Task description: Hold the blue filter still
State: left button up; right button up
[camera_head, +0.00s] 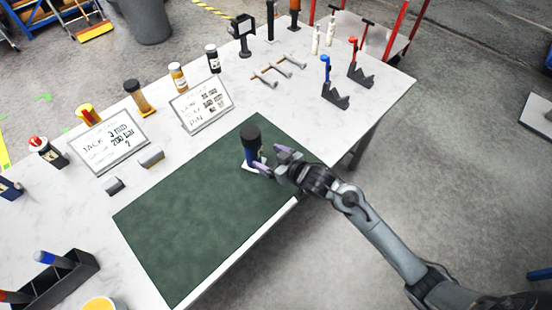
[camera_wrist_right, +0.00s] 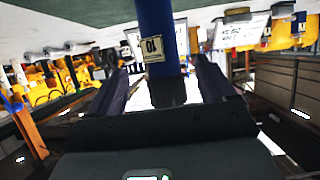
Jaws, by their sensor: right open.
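The blue filter (camera_head: 251,155), a blue cylinder with a black cap, stands upright on the green mat (camera_head: 200,215), near the mat's far right part. My right gripper (camera_head: 269,159) reaches it from the right, with its fingers low beside the blue body. In the right wrist view the blue filter (camera_wrist_right: 157,30) with a pale label stands between the two spread fingers of the right gripper (camera_wrist_right: 160,85). The jaws are open, and I cannot tell whether either finger touches the filter. A white patch shows at its foot. My left gripper is not in view.
Two sign stands (camera_head: 112,142) and (camera_head: 202,104) and several bottles stand behind the mat. A black tray (camera_head: 75,283) is front left. Most of the mat is clear.

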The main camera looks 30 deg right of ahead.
jog(key=shift+v, duration=1.4)
jog(key=s+f+g+h, duration=0.1)
jog(key=s+f+g, duration=0.2)
jog(key=s, duration=1)
jog(key=s+f+m+g+h, duration=0.1)
jog(key=s+g, duration=0.5)
jog(key=s, duration=0.8)
notch_tip(320, 180, down, 2)
jog(key=shift+a+f+h, duration=0.2)
jog(key=shift+f+h, duration=0.05)
jog(key=shift+h, duration=0.45)
jog(key=shift+s+r, duration=0.1)
notch_tip(320, 180, up, 27)
jog(key=p, duration=2.7)
jog(key=shift+f, duration=0.25)
